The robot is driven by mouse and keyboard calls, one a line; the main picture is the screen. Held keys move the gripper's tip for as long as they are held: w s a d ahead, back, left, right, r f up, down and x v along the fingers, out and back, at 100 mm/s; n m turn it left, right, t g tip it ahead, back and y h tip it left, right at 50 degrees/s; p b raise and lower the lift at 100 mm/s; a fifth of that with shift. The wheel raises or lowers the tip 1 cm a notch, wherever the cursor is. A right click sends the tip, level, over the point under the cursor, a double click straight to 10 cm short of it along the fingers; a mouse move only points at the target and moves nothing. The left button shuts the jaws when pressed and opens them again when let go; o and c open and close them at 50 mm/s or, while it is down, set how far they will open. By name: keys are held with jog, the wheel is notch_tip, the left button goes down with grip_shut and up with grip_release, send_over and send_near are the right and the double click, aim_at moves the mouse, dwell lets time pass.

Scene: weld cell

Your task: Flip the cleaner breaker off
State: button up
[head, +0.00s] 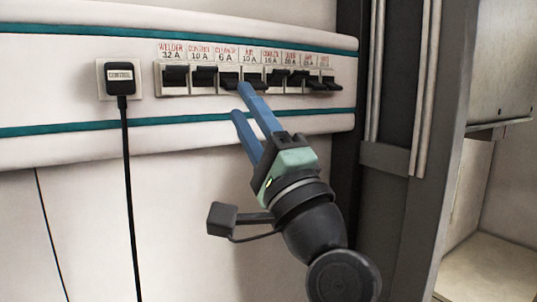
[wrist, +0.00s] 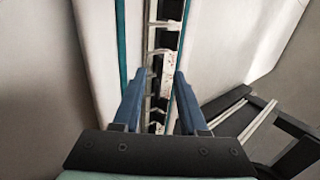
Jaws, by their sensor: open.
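A row of labelled black breakers sits on the white wall panel (head: 60,75). The third label from the left is blurred but seems to read CLEANER, 6 A; its black breaker (head: 228,82) is below it. I cannot surely tell its lever position. My gripper (head: 241,101) is open and empty, with its blue fingers reaching up to the row. The upper fingertip overlaps the lower part of the AIR breaker (head: 252,78), just right of the third one; contact cannot be told. In the wrist view my gripper (wrist: 158,85) has the breaker strip (wrist: 160,65) between its fingers.
WELDER (head: 176,75) and CONTROL (head: 205,76) breakers stand to the left, several others to the right. A dark post (head: 385,150) stands at right. The wall below the row is mostly clear.

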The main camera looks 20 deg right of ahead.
jog(key=b+v, duration=0.2)
jog(key=v, duration=0.7)
jog(key=shift+s+f, duration=0.2)
jog(key=shift+s, duration=0.1)
jog(key=s+a+r+n+t+h+p, duration=0.1)
jog(key=s+a+r+n+h+p, duration=0.1)
jog(key=a+r+n, duration=0.5)
jog(key=s+a+r+n+t+h+p, duration=0.1)
jog(key=s+a+r+n+h+p, duration=0.1)
jog(key=s+a+r+n+p, duration=0.3)
notch_tip(320, 180, up, 4)
jog(key=a+n+p, duration=0.1)
jog(key=a+n, duration=0.1)
jog(key=n, duration=0.1)
jog(key=shift+a+r+n+t+h+p, duration=0.2)
jog(key=shift+n+t+h+p, duration=0.1)
jog(key=shift+n+h+p, duration=0.1)
jog(key=shift+s+a, duration=0.1)
